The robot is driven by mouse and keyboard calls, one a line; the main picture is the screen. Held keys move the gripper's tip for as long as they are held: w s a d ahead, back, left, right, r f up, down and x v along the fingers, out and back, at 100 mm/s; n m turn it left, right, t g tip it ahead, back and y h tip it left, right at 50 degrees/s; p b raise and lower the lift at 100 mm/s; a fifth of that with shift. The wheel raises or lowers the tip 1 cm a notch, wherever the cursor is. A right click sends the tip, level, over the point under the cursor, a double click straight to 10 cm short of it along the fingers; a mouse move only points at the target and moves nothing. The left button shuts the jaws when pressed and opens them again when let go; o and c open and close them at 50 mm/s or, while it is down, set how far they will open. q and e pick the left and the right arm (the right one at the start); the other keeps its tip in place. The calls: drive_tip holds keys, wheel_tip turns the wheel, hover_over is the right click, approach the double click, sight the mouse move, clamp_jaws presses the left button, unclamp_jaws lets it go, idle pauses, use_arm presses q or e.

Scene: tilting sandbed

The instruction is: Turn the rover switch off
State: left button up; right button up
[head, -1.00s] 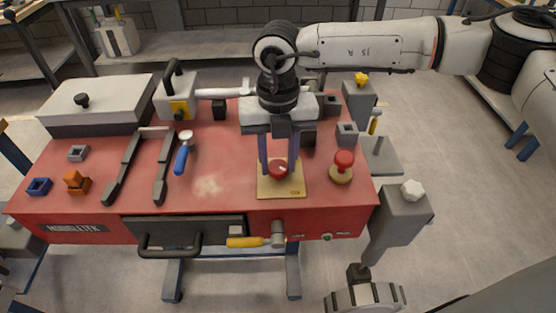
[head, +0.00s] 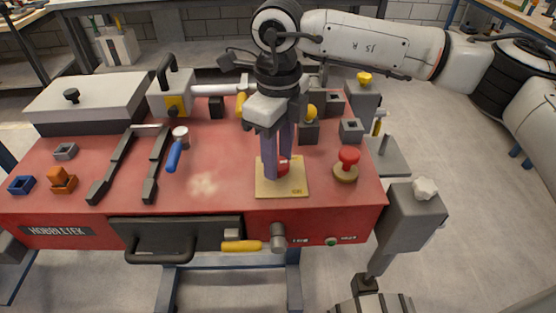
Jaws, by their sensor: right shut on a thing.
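The rover switch appears to be the red round knob (head: 284,164) on a square tan plate (head: 298,188) near the front of the red bench top. My right gripper (head: 277,172) points down over the plate, its two purple-grey fingers shut on the red knob. The fingers hide much of the knob, so its pointer and any markings cannot be read. My left gripper is not in view.
A red mushroom button (head: 348,159) stands just right of the plate. A blue-handled tool (head: 174,155) and two dark rails (head: 116,164) lie to the left. A grey lidded box (head: 90,100) is at the back left.

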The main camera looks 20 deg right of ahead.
drive_tip(key=n+b, duration=0.1)
drive_tip(key=n, duration=0.1)
drive_tip(key=shift+n, duration=0.4)
drive_tip(key=n, duration=0.2)
drive_tip(key=shift+n+b, duration=0.3)
drive_tip(key=shift+b, duration=0.05)
drive_tip(key=shift+n, duration=0.5)
drive_tip(key=shift+r, duration=0.1)
drive_tip(key=o, duration=1)
drive_tip(key=shift+o, duration=0.3)
